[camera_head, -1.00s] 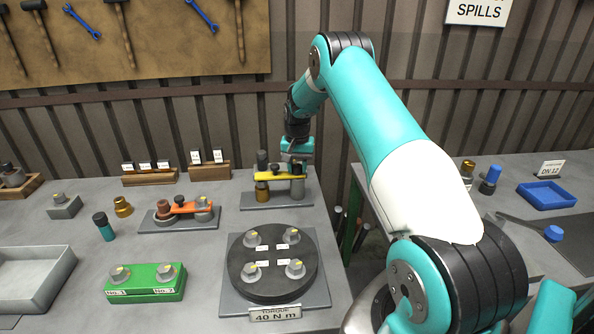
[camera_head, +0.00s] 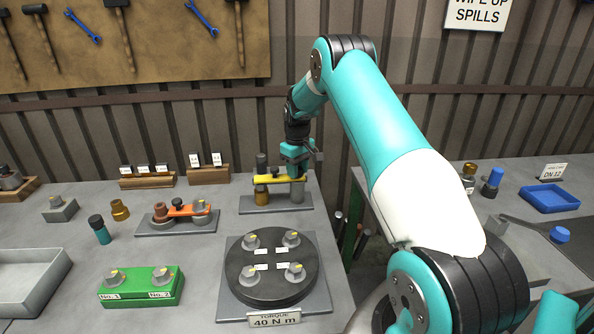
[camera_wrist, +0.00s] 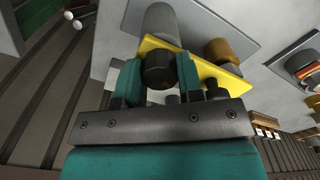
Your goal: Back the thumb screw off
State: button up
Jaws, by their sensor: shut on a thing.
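A dark knurled thumb screw (camera_wrist: 159,69) stands on a yellow strap (camera_wrist: 208,68) in the wrist view. My gripper (camera_wrist: 159,75) is shut on the thumb screw, with one teal finger on each side of it. In the head view the yellow strap (camera_head: 272,180) lies across a grey post (camera_head: 297,193) and a brass post (camera_head: 261,195) on a grey base plate (camera_head: 243,204). My gripper (camera_head: 293,170) is over the strap's right end there and hides the thumb screw. The screw's threads are not visible.
A similar fixture with an orange strap (camera_head: 183,210) stands to the left. A round black torque plate (camera_head: 240,280) is in front, and a green block (camera_head: 140,291) is at front left. Wooden card holders (camera_head: 209,176) stand behind. A gap separates this bench from the right one.

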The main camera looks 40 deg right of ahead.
jog(key=shift+w+r+n, duration=0.25)
jog(key=shift+n, duration=0.35)
jog(key=o, duration=0.9)
jog(key=shift+s+f, duration=0.1)
jog(key=shift+f, duration=0.05)
notch_tip(320, 180, up, 18)
jog(key=b, duration=0.2)
jog(key=shift+f+b, duration=0.25)
jog(key=shift+b, duration=0.05)
